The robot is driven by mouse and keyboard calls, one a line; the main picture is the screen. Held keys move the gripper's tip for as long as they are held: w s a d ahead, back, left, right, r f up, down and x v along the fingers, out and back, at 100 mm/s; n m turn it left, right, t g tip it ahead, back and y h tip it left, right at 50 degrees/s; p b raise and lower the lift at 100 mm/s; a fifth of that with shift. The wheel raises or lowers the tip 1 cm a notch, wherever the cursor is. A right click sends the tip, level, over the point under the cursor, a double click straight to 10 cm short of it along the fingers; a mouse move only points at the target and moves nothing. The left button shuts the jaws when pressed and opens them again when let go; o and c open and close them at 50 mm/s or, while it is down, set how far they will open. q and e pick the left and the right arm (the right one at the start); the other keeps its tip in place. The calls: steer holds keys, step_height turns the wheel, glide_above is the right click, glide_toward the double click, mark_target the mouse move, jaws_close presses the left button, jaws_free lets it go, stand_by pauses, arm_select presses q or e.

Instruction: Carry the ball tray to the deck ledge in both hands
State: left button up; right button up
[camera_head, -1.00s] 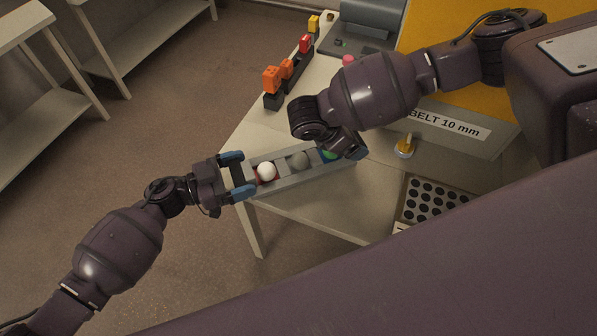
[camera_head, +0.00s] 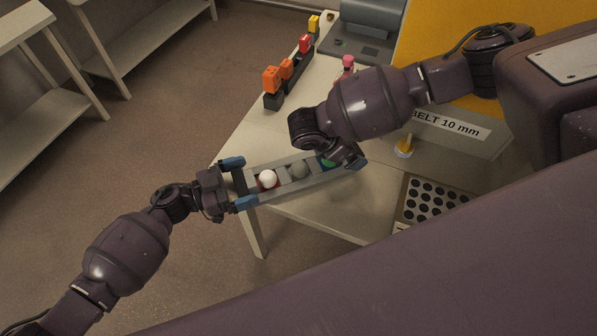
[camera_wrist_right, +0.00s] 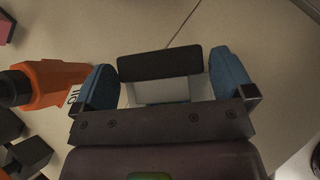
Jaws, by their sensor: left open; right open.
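The ball tray (camera_head: 312,184) is long and grey, at the light table's near left edge in the head view. It holds a white ball (camera_head: 268,179), a grey ball (camera_head: 299,169) and a green ball (camera_head: 327,163). My left gripper (camera_head: 239,183) is open, its blue fingers either side of the tray's left end. My right gripper (camera_head: 348,164) is at the right end, largely hidden by its own arm. In the right wrist view it is open (camera_wrist_right: 164,80), with a dark bar (camera_wrist_right: 160,63) between the fingers. I cannot tell which surface is the deck ledge.
A black rack (camera_head: 273,101) with orange, red and yellow blocks stands along the table's left edge. Shelves (camera_head: 50,70) stand left across open floor.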

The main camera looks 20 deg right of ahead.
steer(key=shift+a+r, duration=0.1)
steer(key=shift+r, duration=0.05)
arm_select(q)
steer(key=a, duration=1.2)
arm_select(e)
steer(key=v, duration=1.1)
steer(key=shift+a+r, duration=0.25)
arm_select(q)
steer(key=shift+r, duration=0.1)
arm_select(e)
steer(key=shift+r, duration=0.1)
arm_select(q)
step_height(320, 180, up, 7)
steer(key=p, duration=0.5)
steer(key=shift+p, duration=0.3)
arm_select(e)
step_height(320, 180, up, 8)
steer(key=shift+w, duration=0.15)
